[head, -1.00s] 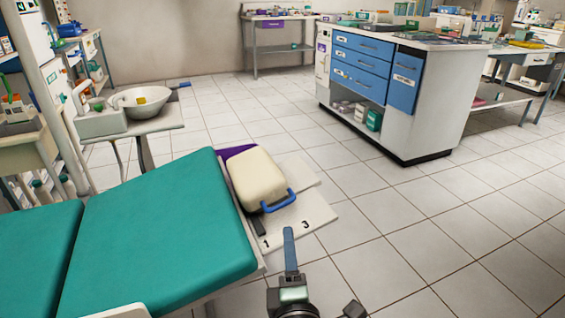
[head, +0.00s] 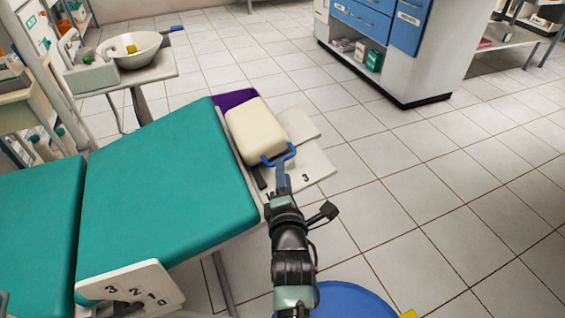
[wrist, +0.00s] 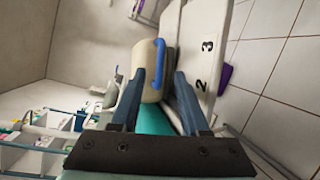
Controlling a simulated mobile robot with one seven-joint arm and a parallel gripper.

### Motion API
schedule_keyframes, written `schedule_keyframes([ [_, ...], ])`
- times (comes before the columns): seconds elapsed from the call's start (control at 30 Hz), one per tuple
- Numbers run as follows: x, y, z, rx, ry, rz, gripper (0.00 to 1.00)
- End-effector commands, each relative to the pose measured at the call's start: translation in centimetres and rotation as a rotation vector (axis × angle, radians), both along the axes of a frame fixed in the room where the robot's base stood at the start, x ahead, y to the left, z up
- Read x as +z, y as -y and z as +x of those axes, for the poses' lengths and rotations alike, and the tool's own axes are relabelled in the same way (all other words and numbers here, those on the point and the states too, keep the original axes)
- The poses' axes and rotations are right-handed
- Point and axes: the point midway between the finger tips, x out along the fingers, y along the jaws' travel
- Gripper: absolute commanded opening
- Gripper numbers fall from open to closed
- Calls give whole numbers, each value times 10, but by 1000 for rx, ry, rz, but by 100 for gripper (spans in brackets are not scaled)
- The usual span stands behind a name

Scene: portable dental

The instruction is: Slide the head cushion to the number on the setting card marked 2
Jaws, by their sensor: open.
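The cream head cushion (head: 257,130) sits on a white plate (head: 318,164) at the head end of the teal chair. Its blue handle (head: 291,151) faces me. A 3 shows on the plate in the head view; the wrist view shows 2 and 3 on the white board (wrist: 206,60). My gripper (head: 281,168) is open at the handle. In the wrist view my gripper (wrist: 160,75) has its fingers on either side of the lower handle (wrist: 158,65) in the picture. I cannot tell whether they touch it. The cushion (wrist: 147,72) is partly behind the left finger.
A white panel (head: 150,284) with several numbers is on the chair's near side. The teal chair (head: 160,190) fills the left. A basin (head: 135,50) stands at upper left, a cabinet (head: 410,78) at upper right. Tiled floor at right is clear.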

Motion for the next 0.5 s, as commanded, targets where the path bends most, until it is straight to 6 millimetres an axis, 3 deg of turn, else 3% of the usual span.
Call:
schedule_keyframes([
  [0.2, -6, -3, 30, 3, 1, -1, 45],
  [0.5, -5, -2, 43, -1, 1, 2, 45],
])
